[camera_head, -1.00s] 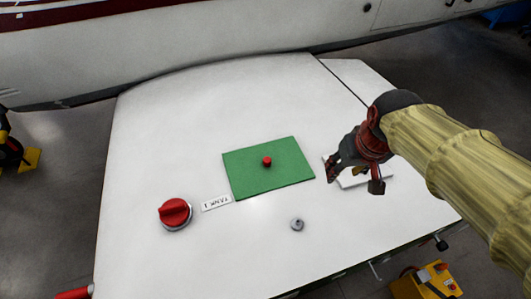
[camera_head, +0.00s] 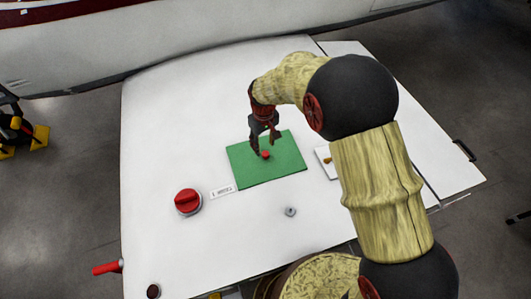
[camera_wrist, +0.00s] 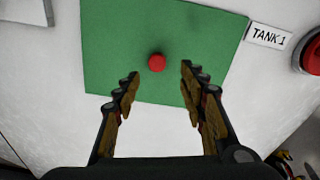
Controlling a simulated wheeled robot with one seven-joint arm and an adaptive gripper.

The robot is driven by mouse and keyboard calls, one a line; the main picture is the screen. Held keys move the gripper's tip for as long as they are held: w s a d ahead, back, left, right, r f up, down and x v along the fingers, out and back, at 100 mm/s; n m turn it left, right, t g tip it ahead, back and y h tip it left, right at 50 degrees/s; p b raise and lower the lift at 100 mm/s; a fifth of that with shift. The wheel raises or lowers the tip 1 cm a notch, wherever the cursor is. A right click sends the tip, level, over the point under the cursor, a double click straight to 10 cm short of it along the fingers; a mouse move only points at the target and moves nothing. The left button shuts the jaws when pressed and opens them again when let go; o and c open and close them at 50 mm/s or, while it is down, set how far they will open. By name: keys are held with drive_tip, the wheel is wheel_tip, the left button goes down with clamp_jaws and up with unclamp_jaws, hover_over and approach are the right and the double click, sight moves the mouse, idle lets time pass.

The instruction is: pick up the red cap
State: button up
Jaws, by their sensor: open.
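A small red cap (camera_head: 266,154) sits on the green mat (camera_head: 285,172). My gripper (camera_head: 258,147) is over the mat, with its fingers pointing down close to this cap. In the wrist view the red cap (camera_wrist: 157,63) shows just beyond and between the two spread fingertips (camera_wrist: 160,76), with nothing held. I cannot tell the exact height of the fingertips above the mat. A larger red knob-like cap (camera_head: 187,200) on a grey ring sits on the white surface, left of the mat; its edge shows in the wrist view (camera_wrist: 314,56).
The white panel (camera_head: 165,130) is mostly clear. A "TANK 1" label (camera_wrist: 269,36) lies beside the mat. A small grey fitting (camera_head: 290,212) is in front of the mat, and a white plate (camera_head: 325,160) is to its right. A red handle (camera_head: 108,267) juts out at the left edge.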

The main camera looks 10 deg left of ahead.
sight(266, 153)
drive_tip(key=f, duration=0.5)
drive_tip(key=shift+d+f+p, duration=0.25)
drive_tip(key=shift+f+p, duration=0.1)
drive_tip(key=shift+f, duration=0.05)
drive_tip(key=shift+c, duration=1.3)
drive_tip(key=c, duration=0.7)
